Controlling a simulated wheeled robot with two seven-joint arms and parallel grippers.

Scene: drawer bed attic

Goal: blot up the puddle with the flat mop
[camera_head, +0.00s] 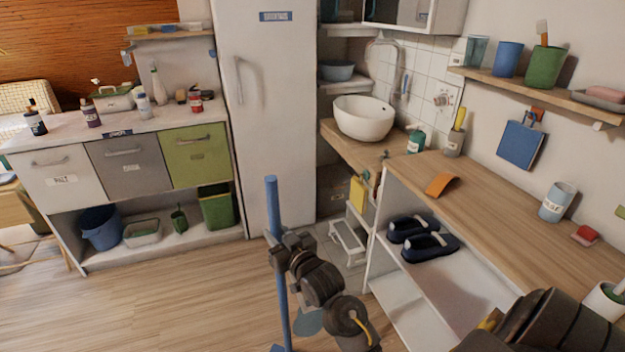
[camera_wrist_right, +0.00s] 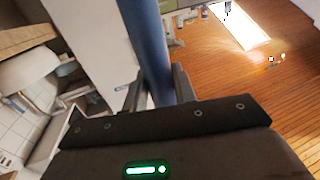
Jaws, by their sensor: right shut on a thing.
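The flat mop's blue handle (camera_head: 271,200) stands nearly upright in the head view. My right gripper (camera_head: 281,246) is shut around it, with the handle's top end sticking up above the jaws. In the right wrist view the handle (camera_wrist_right: 147,45) passes between the fingers of my right gripper (camera_wrist_right: 157,88). The handle runs down out of the bottom of the head view, so the mop's head is not clearly seen. A small pale blue patch (camera_head: 309,322) shows on the floor beside the handle, partly behind my arm; I cannot tell whether it is the puddle. My left gripper is out of view.
A wooden worktop (camera_head: 500,205) with slippers (camera_head: 430,246) on its shelf stands at the right. A white step stool (camera_head: 347,240) is behind my right arm. A drawer counter (camera_head: 80,141) stands at the left, a tall white cabinet (camera_head: 265,110) behind. Wooden floor (camera_head: 170,300) is clear at left.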

